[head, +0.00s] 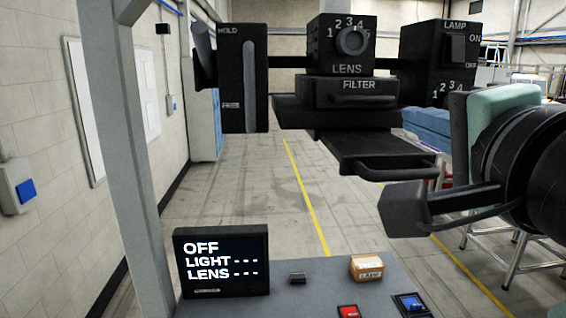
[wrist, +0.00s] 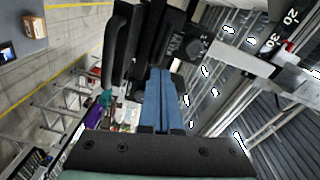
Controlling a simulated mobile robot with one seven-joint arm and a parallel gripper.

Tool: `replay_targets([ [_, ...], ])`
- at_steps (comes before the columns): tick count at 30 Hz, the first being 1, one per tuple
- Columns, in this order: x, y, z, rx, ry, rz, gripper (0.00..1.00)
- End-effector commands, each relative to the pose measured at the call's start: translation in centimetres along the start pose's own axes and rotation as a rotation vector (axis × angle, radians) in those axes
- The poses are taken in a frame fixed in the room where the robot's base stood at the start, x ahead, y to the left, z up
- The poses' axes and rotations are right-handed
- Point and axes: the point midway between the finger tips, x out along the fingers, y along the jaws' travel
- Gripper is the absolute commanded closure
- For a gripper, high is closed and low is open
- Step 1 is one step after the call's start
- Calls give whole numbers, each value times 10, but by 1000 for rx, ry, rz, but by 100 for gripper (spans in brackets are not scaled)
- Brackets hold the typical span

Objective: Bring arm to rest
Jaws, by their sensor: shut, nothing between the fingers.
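My gripper (head: 418,122) has blue fingers that show at the right in the head view, partly covered by the black fixture. In the wrist view its fingers (wrist: 161,78) lie side by side, shut and empty. The black fixture has a lens box (head: 342,36) with a dial, a filter drawer (head: 350,94) and a lamp box (head: 438,55) with a switch. Below the drawer is a tray with a handle (head: 395,168). I cannot tell whether the fingers touch the fixture.
A black display (head: 222,262) reads OFF, LIGHT and LENS with dashes. It stands on a grey table (head: 315,270) with a small cardboard box (head: 367,268), a red button (head: 348,311) and a blue button (head: 411,304). A grey post (head: 140,130) rises at the left. The floor behind is open.

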Motion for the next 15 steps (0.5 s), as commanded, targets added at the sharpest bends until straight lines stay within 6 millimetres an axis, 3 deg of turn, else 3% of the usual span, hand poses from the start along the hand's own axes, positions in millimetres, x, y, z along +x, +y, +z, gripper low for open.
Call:
replay_targets([
  [1,4,21,15,-115,38,-41,100],
  [6,-2,29,63,-574,227,-236,100],
  [12,-41,28,127,-1014,477,-448,100],
  [15,-63,26,150,-1143,583,-519,100],
])
